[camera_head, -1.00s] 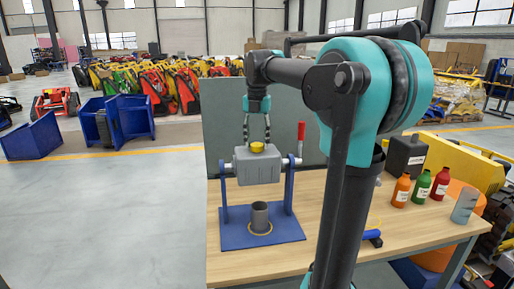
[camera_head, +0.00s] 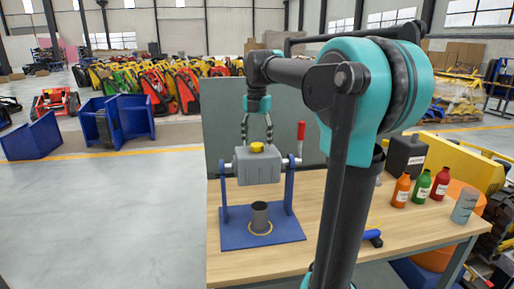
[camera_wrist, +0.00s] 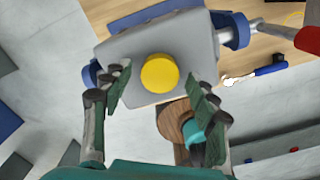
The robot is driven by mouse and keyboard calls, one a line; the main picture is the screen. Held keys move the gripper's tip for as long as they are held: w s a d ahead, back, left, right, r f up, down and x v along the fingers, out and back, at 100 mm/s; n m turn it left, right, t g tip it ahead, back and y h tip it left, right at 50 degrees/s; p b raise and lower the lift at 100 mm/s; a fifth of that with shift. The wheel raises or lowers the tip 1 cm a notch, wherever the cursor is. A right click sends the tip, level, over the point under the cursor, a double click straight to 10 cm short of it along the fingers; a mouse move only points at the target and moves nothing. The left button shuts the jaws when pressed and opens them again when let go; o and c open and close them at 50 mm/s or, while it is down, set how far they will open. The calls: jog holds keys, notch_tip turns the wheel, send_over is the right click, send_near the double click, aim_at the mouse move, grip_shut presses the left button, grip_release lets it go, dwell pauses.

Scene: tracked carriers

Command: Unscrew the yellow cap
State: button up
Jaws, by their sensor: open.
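The yellow cap (camera_head: 257,147) sits on top of the grey box-shaped container (camera_head: 258,168), which hangs between two blue uprights. In the wrist view the round cap (camera_wrist: 160,73) lies between and a little beyond my fingertips, with a gap on each side. My gripper (camera_head: 257,138) points down above the container, its two fingers apart and empty. It also shows in the wrist view (camera_wrist: 160,85) as dark green finger pads, open. The container (camera_wrist: 125,50) fills the upper middle there.
The blue stand (camera_head: 236,233) on the wooden table (camera_head: 285,262) bears a grey cup (camera_head: 260,216) below the container. A red-handled lever (camera_head: 301,131) rises at its right. Orange, green and red bottles (camera_head: 421,187) and a black jug (camera_head: 406,154) stand at the right.

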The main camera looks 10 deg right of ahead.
jog(key=m, duration=1)
jog(key=shift+m, duration=0.4)
jog(key=m, duration=0.3)
jog(key=shift+m, duration=0.3)
jog(key=m, duration=1.2)
